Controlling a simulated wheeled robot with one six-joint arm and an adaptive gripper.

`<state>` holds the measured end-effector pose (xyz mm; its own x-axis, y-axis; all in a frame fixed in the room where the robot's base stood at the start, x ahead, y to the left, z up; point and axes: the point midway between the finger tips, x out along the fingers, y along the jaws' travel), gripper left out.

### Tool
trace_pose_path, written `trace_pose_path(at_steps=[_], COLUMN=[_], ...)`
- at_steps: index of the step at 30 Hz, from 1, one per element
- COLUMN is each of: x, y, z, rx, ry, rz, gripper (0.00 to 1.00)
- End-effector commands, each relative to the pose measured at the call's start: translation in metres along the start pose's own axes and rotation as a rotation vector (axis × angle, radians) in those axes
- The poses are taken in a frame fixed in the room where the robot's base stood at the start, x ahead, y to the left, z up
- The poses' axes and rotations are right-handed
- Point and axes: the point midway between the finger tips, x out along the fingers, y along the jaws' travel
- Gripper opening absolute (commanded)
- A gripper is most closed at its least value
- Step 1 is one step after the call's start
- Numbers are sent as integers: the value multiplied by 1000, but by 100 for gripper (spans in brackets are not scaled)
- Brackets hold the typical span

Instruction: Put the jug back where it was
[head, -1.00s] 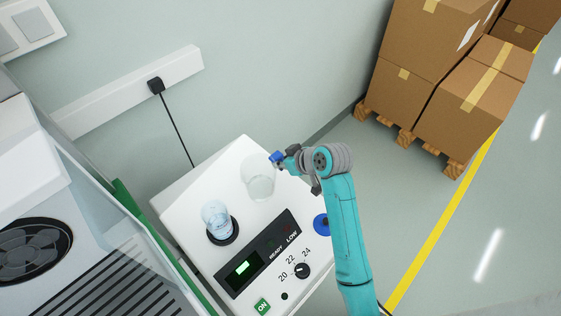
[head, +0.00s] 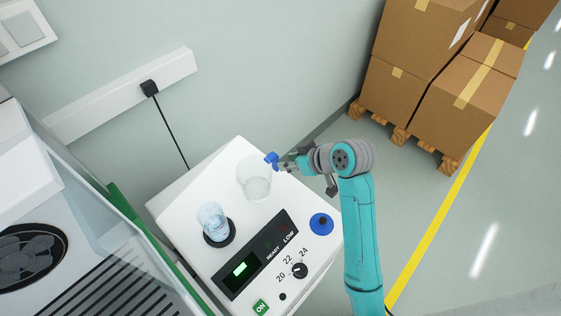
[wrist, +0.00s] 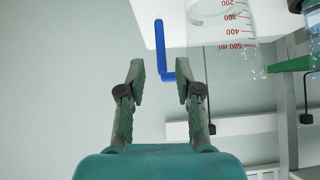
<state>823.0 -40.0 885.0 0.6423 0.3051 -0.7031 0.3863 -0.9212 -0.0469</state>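The jug (head: 255,184) is clear, with a blue handle (head: 271,160). In the head view it stands on the white top of the machine, near the back edge. In the wrist view the jug (wrist: 225,38) shows upside down with red volume marks, and its blue handle (wrist: 161,48) hangs beside it. My gripper (head: 284,163) is just right of the handle in the head view. In the wrist view my gripper (wrist: 158,78) is open, with clear gaps between each finger and the handle's end. Nothing is held.
A clear beaker of pale blue liquid (head: 211,219) stands on a dark round plate. Cartons (head: 435,75) on a pallet stand at the upper right. A glass-sided unit (head: 115,225) is left.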

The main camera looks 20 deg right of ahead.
Motion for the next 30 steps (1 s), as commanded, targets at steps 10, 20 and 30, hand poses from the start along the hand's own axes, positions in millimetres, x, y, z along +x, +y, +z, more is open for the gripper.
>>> trace_pose_path(at_steps=[10,20,30], x=[-42,-45,-45], y=[0,0,0], z=[0,0,0], rx=[0,0,0], ry=[0,0,0], rz=[1,0,0], gripper=[34,34,34])
